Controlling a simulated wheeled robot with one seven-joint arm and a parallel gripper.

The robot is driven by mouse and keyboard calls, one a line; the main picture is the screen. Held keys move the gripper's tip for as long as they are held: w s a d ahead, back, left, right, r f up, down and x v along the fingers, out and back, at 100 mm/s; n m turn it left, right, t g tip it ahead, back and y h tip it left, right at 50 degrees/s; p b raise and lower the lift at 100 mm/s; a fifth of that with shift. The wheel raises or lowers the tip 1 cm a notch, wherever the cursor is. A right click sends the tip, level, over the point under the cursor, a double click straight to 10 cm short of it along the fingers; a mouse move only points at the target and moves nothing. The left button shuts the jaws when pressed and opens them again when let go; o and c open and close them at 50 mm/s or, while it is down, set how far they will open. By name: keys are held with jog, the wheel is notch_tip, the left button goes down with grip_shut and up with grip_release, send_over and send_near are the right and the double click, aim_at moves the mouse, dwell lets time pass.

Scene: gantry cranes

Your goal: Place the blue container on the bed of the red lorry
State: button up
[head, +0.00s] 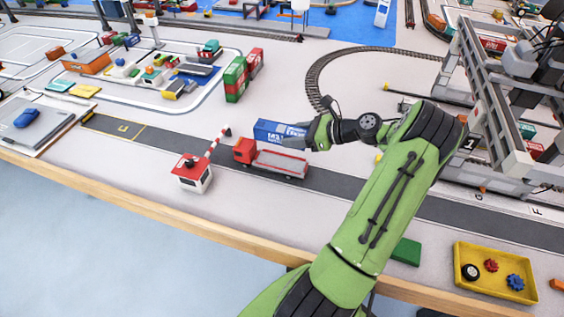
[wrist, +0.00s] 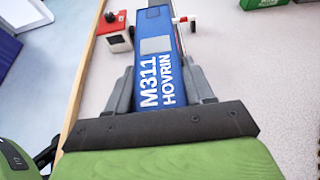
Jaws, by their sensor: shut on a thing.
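My gripper (head: 300,133) is shut on the blue container (head: 268,130), with one finger along each long side. The container carries white lettering, and the wrist view shows it lengthwise between the fingers (wrist: 162,70). The red lorry (head: 244,150) stands on the dark road, cab to the left. Its long grey bed (head: 280,161) is empty. In the head view the held container appears just above and behind the lorry; the exact height gap cannot be told. I cannot make out the lorry in the wrist view.
A red-roofed white hut (head: 194,175) stands front left of the lorry, with a raised striped barrier (head: 216,142) near the cab. Green and red containers (head: 236,80) are stacked behind left. A gantry crane (head: 490,95) rises at right. A yellow tray (head: 495,271) sits front right.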

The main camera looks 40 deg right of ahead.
aim_at(293, 165)
jog(key=shift+w+f, duration=0.15)
jog(key=shift+w, duration=0.05)
notch_tip(293, 165, down, 10)
jog(key=b, duration=0.3)
jog(key=shift+d+r+b, duration=0.1)
jog(key=shift+r+b, duration=0.15)
jog(key=shift+b, duration=0.15)
jog(key=shift+f, duration=0.15)
jog(key=o, duration=1.1)
jog(key=shift+o, duration=0.2)
